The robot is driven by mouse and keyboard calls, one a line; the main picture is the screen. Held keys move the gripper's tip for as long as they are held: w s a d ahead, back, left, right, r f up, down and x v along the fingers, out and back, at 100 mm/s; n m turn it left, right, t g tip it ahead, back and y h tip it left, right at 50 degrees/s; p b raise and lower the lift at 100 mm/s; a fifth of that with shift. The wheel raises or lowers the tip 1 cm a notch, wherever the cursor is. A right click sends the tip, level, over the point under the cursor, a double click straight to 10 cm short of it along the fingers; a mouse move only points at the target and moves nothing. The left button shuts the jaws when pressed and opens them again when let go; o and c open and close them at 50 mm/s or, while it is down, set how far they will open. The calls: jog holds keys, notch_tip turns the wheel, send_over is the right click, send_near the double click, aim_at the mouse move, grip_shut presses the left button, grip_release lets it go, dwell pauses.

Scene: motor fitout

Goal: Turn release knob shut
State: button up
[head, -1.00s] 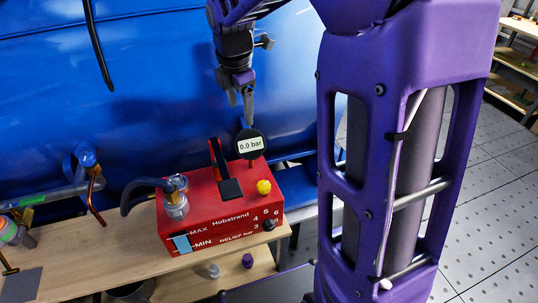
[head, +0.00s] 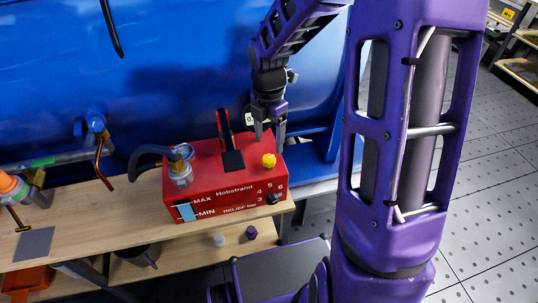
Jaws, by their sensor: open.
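The red pump unit (head: 208,200) stands on the wooden bench, with a yellow knob (head: 269,160) on its top right and a black knob (head: 272,198) on its front face beside printed numbers. Which of these is the release knob is not labelled legibly. My gripper (head: 270,140) points down just above and behind the yellow knob, with its fingers apart. The gauge is mostly hidden behind my gripper.
A black-and-red lever (head: 230,150) rises from the pump's top, close left of my gripper. A hose fitting (head: 181,170) stands at the pump's left. The blue tank (head: 170,90) is close behind. A purple cap (head: 251,232) and a white cap (head: 218,240) sit on the lower shelf.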

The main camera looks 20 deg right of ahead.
aim_at(269, 158)
notch_tip(269, 158, down, 7)
jog(key=shift+r+b, duration=0.15)
jog(key=shift+b, duration=0.3)
grip_shut()
